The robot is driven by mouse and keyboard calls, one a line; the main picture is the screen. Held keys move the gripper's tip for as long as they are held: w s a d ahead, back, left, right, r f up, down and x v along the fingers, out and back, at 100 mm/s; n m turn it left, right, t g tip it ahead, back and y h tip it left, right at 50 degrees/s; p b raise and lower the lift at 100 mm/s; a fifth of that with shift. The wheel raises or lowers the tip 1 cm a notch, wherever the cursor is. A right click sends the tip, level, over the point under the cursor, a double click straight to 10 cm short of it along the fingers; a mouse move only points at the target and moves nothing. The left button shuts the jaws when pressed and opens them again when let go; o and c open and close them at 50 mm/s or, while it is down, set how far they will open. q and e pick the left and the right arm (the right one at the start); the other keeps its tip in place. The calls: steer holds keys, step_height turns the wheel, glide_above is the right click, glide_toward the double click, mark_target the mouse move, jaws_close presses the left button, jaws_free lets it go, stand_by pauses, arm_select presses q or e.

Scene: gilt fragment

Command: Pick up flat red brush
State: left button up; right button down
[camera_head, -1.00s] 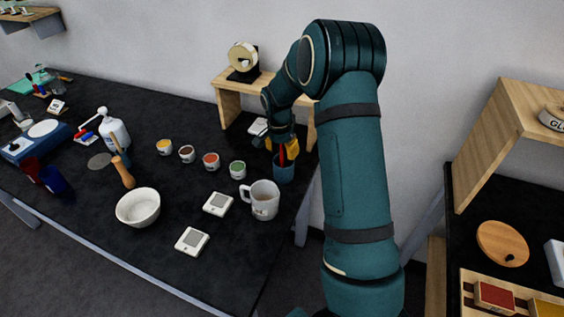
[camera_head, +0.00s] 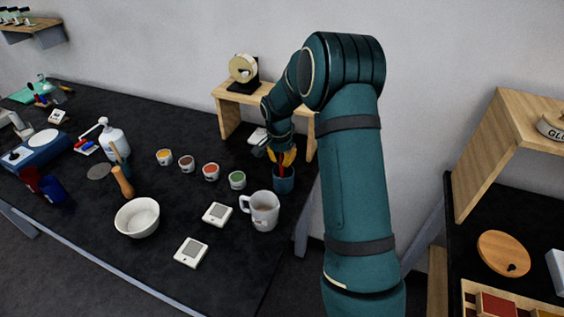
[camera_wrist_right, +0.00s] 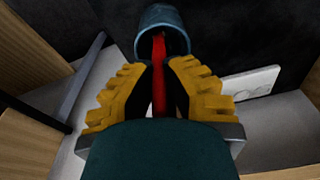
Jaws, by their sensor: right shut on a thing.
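The flat red brush (camera_wrist_right: 159,75) stands in a blue-grey cup (camera_wrist_right: 163,20) near the back right of the black table. My right gripper (camera_wrist_right: 159,88) is shut on the brush, its yellow fingers on either side of the red handle. In the head view the right gripper (camera_head: 285,158) is just above the cup (camera_head: 284,181). The brush's lower end is hidden in the cup. My left gripper does not show.
A white mug (camera_head: 263,212) stands close in front of the cup. Several small paint pots (camera_head: 237,180) line up to its left. A wooden stand (camera_head: 230,117) is behind the gripper, with a cream round item (camera_head: 243,68) on it. A white bowl (camera_head: 137,218) is front left.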

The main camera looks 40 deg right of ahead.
step_height(320, 180, up, 17)
steer(key=p, duration=0.1)
steer(key=shift+p, duration=0.4)
steer(key=shift+s, duration=0.1)
stand_by(0.7)
